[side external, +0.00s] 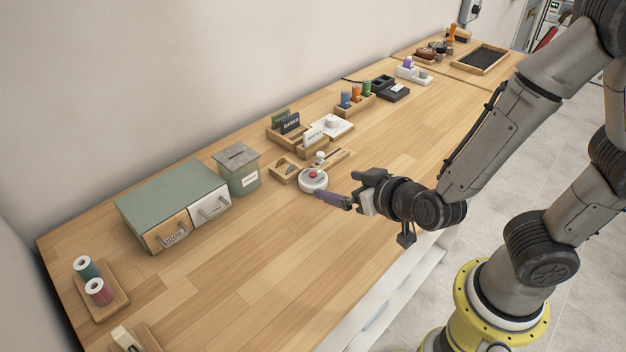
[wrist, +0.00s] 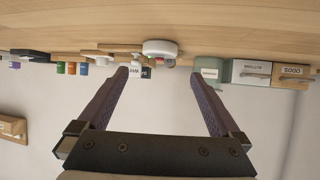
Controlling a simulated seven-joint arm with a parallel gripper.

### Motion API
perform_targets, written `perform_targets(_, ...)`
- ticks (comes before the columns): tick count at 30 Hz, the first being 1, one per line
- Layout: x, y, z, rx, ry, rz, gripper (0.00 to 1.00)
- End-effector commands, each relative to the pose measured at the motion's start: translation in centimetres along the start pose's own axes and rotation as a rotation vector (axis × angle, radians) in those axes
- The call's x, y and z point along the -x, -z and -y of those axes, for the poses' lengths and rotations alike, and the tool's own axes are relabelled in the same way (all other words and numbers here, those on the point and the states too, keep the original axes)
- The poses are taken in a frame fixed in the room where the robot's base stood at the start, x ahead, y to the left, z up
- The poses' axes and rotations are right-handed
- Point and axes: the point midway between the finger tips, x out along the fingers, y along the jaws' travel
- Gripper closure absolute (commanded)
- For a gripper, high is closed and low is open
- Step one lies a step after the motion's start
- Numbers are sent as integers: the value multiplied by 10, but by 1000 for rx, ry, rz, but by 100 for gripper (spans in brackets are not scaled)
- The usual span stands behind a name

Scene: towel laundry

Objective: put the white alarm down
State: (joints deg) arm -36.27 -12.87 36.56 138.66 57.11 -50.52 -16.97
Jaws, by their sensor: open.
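The white alarm (side external: 313,180) is a round white puck with a red button on top. It rests on the wooden table, just in front of a small wooden tray. My gripper (side external: 341,201) is a little to the right of the alarm and level with the tabletop, with its fingers pointing towards it. In the wrist view, which is upside down, my gripper (wrist: 159,74) has its fingers spread wide with nothing between them. The alarm (wrist: 160,47) shows beyond the gap between the fingertips, apart from both.
A green metal box (side external: 238,168) and a green drawer cabinet (side external: 172,203) stand left of the alarm. A small wooden tray (side external: 284,171) and card holders (side external: 290,128) are behind it. Thread spools (side external: 98,291) sit at the far left. The table front (side external: 250,270) is clear.

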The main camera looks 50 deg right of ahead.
Motion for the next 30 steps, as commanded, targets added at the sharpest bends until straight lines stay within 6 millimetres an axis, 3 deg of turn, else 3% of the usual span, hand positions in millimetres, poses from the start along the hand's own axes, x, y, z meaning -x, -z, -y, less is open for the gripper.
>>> perform_targets(6, -36, 0, -1, -1, -4, 2, 0)
perform_targets(14, -53, 0, -1, -1, -1, 2, 0)
perform_targets(22, -90, -1, -1, -1, -2, 3, 0)
perform_targets(30, -100, 0, 0, -2, 1, 1, 0)
